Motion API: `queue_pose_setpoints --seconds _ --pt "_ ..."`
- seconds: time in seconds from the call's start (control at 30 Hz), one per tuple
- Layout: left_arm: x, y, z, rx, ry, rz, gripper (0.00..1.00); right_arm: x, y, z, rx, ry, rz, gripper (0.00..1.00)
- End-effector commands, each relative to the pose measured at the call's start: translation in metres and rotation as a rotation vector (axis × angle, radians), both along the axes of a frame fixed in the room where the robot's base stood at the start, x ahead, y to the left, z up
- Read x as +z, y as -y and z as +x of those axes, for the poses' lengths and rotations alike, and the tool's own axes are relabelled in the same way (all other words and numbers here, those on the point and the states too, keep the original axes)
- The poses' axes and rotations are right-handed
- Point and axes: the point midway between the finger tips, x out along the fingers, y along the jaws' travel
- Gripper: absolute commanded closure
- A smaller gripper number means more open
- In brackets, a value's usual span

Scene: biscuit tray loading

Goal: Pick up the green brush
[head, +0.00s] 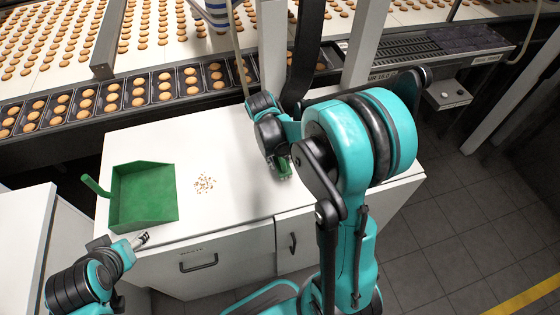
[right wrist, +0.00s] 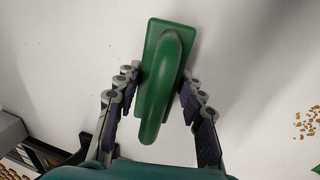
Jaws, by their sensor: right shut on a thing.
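The green brush (right wrist: 166,75) is between the two fingers of my right gripper (right wrist: 165,100) in the right wrist view, with its handle toward the palm. In the head view the right gripper (head: 280,170) is over the right part of the white cabinet top, and only a little of the green brush (head: 284,168) shows beside it. The right gripper is shut on the brush. My left gripper (head: 140,240) is at the cabinet's front left edge, near the green dustpan, and holds nothing I can see. Its finger gap is too small to judge.
The green dustpan (head: 145,195) lies on the left of the white cabinet top (head: 225,215). Crumbs (head: 205,184) lie between dustpan and brush. Behind runs a conveyor with black trays (head: 110,98) of round biscuits. Grey posts (head: 272,50) stand at the back edge.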

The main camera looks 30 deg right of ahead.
Motion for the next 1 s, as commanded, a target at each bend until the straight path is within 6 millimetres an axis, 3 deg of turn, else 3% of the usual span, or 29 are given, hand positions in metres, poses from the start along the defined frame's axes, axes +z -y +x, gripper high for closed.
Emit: queue_pose_setpoints --seconds 0.1,0.5,0.73,1.0 --pt "0.011 0.0 0.0 0.0 0.0 0.0 0.41 0.028 0.0 0.0 0.0 0.0 0.0 1.0" --pt "0.027 0.0 0.0 0.0 0.0 0.0 0.41 0.073 0.059 -0.062 -0.004 0.0 0.0 1.0" --pt "0.032 0.0 0.0 0.0 0.0 0.0 0.41 0.087 0.076 -0.081 -0.002 -0.001 0.0 1.0" --pt "0.032 0.0 0.0 0.0 0.0 0.0 0.41 0.091 0.08 -0.085 0.001 0.0 0.0 1.0"
